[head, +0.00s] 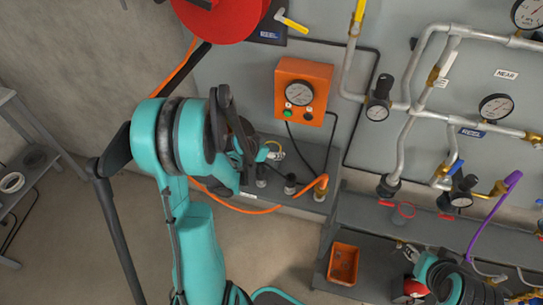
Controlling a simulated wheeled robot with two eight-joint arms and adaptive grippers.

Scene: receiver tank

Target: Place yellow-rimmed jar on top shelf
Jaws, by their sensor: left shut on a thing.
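My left gripper (274,155) is shut beside the wall, just below the orange gauge box. A thin yellow arc (273,143) shows at its fingertips, which looks like the rim of the yellow-rimmed jar. The rest of the jar is hidden or too small to make out. A grey wall ledge (322,165) lies behind and below the gripper. A grey rack with shelves stands at the left edge, its top shelf (5,96) partly cut off. My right gripper (408,252) is small at the lower right, and its jaw state is unclear.
The orange gauge box (303,92) hangs close to my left gripper. Dark fittings (290,184) and an orange hose (240,208) are near it. Pipes and valves fill the right wall. An orange bin (343,264) sits low down. Bare floor (80,225) lies between rack and arm.

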